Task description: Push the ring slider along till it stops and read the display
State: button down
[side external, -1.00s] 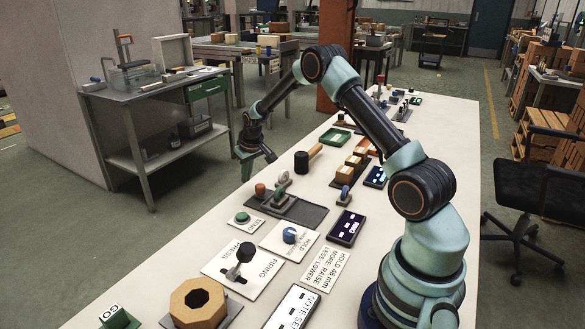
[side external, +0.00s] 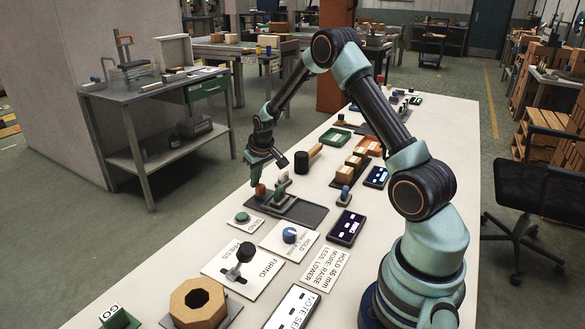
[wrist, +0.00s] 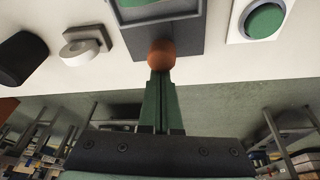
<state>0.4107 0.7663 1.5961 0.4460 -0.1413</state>
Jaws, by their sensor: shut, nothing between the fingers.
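My gripper (side external: 256,181) is shut and empty, its fingertips pointing down at the orange knob (side external: 260,190) at the left end of a dark plate (side external: 308,214). In the wrist view the shut fingertips (wrist: 160,76) meet the edge of the knob (wrist: 161,53); whether they touch it I cannot tell. A grey-green block (side external: 279,197) stands on the plate beside the knob. A pale ring-shaped piece (wrist: 84,47) lies beside the plate. Which part is the ring slider is not clear. A dark display (side external: 347,228) with small lit characters stands to the right; its reading is too small to make out.
A green button (side external: 242,217), a blue knob (side external: 290,235) and a black lever (side external: 245,252) stand in front. The bench's left edge runs close to the orange knob.

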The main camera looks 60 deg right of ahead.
aim_at(272, 197)
jog(key=s, duration=0.5)
jog(key=shift+s, duration=0.4)
jog(key=shift+s+f, duration=0.2)
jog(key=shift+s, duration=0.2)
jog(key=shift+t, duration=0.3)
jog(key=w, duration=0.2)
jog(key=w+d+r, duration=0.1)
jog(key=w, duration=0.1)
jog(key=w+d, duration=0.1)
jog(key=w, duration=0.1)
jog(key=shift+r, duration=0.35)
jog(key=v, duration=1)
jog(key=shift+w+d+r, duration=0.2)
